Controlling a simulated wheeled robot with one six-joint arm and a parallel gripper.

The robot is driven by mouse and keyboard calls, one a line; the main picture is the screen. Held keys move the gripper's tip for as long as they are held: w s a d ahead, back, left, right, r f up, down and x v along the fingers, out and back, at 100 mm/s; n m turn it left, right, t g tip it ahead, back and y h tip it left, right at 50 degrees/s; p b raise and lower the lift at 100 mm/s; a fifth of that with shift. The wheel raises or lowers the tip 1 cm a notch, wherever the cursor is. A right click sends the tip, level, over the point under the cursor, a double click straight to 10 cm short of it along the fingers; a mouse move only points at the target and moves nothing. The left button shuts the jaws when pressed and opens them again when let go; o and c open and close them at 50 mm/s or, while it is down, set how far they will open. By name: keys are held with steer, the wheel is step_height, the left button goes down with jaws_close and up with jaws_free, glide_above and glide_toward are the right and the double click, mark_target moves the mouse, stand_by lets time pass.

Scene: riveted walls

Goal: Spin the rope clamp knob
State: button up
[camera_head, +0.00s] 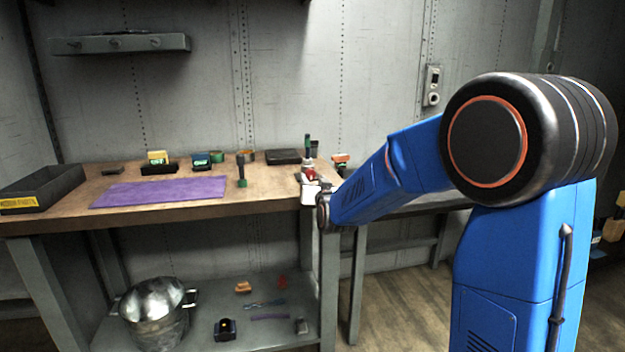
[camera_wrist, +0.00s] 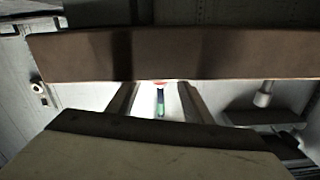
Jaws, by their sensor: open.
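My gripper (camera_wrist: 160,92) is open in the wrist view, with one finger on each side. A small red part (camera_wrist: 160,81) and a slim green and dark upright piece (camera_wrist: 160,104) show between the fingers, apart from both. In the head view, my gripper (camera_head: 309,192) is at the right end of the workbench. A small red part (camera_head: 310,175) shows right beside it, with a green and dark piece (camera_head: 307,146) behind. I cannot tell for sure which of these is the rope clamp knob. Much of that spot is hidden by my gripper and wrist.
The wooden workbench (camera_head: 70,215) holds a purple mat (camera_head: 160,191), a black tray (camera_head: 45,188) and several small items along the back. A metal pot (camera_head: 157,315) stands on the lower shelf. A wall rack (camera_head: 120,44) hangs above. A wall panel (camera_head: 432,86) is at right.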

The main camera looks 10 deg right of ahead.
mark_target(310, 174)
steer(key=shift+w, duration=1.05)
steer(key=c, duration=1.1)
steer(key=shift+o, duration=0.2)
steer(key=shift+n, duration=2.9)
steer(key=o, duration=1.1)
steer(key=shift+c, duration=0.2)
